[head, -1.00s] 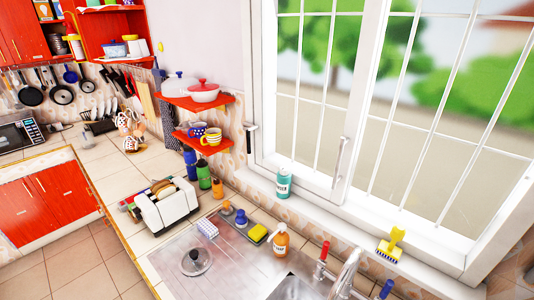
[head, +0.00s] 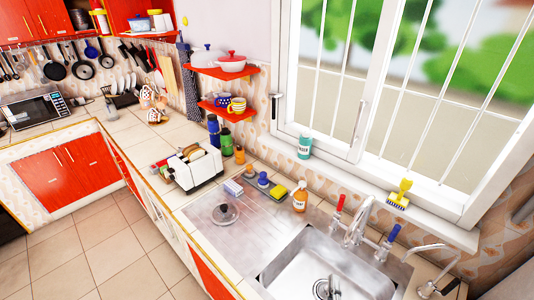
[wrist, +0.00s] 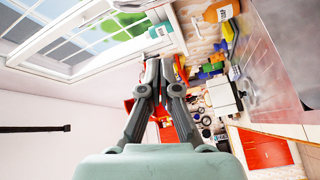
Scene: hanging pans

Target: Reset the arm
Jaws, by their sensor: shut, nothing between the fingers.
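My gripper (wrist: 159,80) shows in the wrist view, in the lower middle of the picture. Its two dark fingers come together at the tips and hold nothing. The wrist view is turned on its side, with the window at the left and the counter at the right. My gripper is not in the head view. Several pans (head: 82,70) hang on the back wall at the left of the head view, apart from my gripper.
The counter holds a white toaster (head: 196,169), a glass lid (head: 225,213), a soap bottle (head: 300,196) and a sink (head: 330,262) with taps (head: 357,222). Red shelves (head: 232,69) with pots and mugs hang beside the window (head: 400,90). The tiled floor (head: 100,255) is clear.

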